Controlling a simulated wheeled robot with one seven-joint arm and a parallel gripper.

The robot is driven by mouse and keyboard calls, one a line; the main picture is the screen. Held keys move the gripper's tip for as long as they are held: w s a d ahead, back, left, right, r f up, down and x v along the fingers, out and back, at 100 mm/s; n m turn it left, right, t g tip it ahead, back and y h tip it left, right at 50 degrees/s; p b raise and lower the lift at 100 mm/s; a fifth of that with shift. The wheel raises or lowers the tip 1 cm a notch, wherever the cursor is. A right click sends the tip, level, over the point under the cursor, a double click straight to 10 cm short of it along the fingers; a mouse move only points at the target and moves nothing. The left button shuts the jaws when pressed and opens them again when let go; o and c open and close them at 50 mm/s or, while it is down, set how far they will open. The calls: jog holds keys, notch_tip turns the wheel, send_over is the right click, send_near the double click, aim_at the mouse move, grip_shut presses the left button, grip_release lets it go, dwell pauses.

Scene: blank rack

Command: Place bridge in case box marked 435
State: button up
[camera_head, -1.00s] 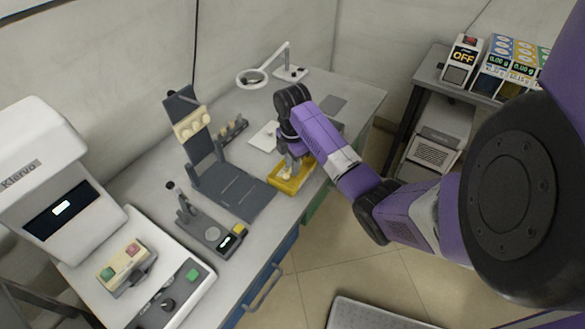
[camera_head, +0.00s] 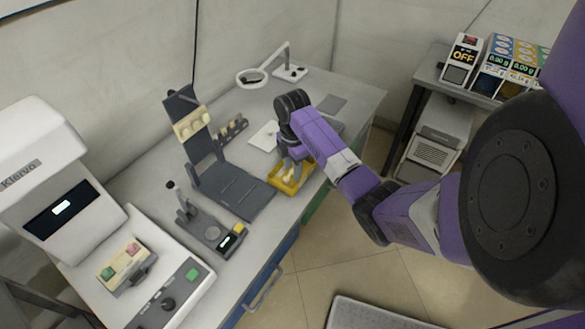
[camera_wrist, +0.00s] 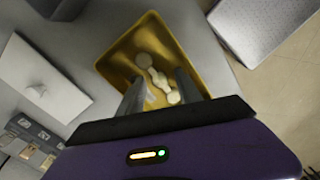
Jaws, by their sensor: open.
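A cream, knobbly dental bridge (camera_wrist: 160,80) lies in a yellow tray (camera_wrist: 112,66). The tray (camera_head: 277,186) sits near the front edge of the bench in the head view, partly covered by my arm. My gripper (camera_wrist: 161,88) is open over the tray, pointing down, with one finger on each side of the bridge. I cannot tell whether the fingers touch it. In the head view my gripper (camera_head: 290,163) is partly hidden by the wrist. No marking 435 is readable in either view, so I cannot tell which box is the case box.
A dark upright stand (camera_head: 235,186) with cream pieces on its bar is left of the tray. A white plate (camera_head: 264,135) lies behind. Dark small compartments with cream pieces (camera_wrist: 33,145) show at lower left in the wrist view. A magnifier lamp (camera_head: 252,77) stands farther back.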

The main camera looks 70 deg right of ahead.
aim_at(292, 171)
notch_tip(292, 171, up, 12)
jog(key=p, duration=0.3)
jog(key=shift+r, duration=0.15)
dwell(0.7)
